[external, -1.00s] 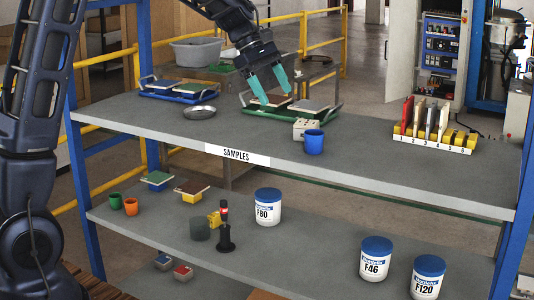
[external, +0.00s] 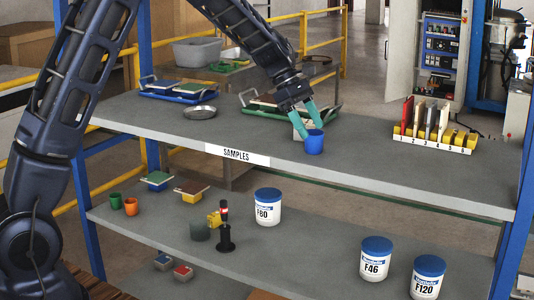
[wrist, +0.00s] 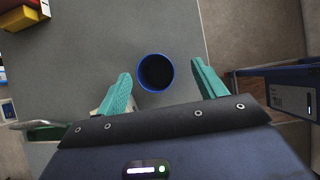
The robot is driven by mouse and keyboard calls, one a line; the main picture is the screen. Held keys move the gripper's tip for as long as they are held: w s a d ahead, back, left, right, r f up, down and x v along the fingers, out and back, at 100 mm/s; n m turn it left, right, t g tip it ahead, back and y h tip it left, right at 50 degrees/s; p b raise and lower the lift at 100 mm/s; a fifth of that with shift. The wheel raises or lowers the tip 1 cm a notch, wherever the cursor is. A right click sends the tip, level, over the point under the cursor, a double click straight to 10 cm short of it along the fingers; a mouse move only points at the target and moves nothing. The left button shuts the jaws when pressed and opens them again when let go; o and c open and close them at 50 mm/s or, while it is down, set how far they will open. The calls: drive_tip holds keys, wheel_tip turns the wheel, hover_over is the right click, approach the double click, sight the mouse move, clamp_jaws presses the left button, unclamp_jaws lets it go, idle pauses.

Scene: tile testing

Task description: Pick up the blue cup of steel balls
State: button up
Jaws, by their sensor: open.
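The blue cup (external: 314,143) stands upright on the top shelf near its front edge. In the wrist view the cup (wrist: 140,75) is seen from above, with a dark inside; I cannot make out single balls. My gripper (external: 306,122) has teal fingers and is at the cup, just above and behind it in the external view. In the wrist view my gripper (wrist: 160,82) is open, with one finger on each side of the cup and gaps between. The fingers are not closed on it.
A pale block (external: 299,131) sits right behind the cup, partly hidden by my fingers. A green tray (external: 255,113) lies behind to the left, and a metal dish (external: 200,113) further left. A numbered yellow rack (external: 434,145) stands to the right. Shelf between cup and rack is clear.

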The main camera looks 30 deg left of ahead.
sight(321, 146)
drive_tip(key=x, duration=0.5)
drive_tip(key=shift+w+a+f, duration=0.1)
drive_tip(key=shift+w+a, duration=0.05)
drive_tip(key=shift+w, duration=0.2)
drive_tip(key=c, duration=1.1)
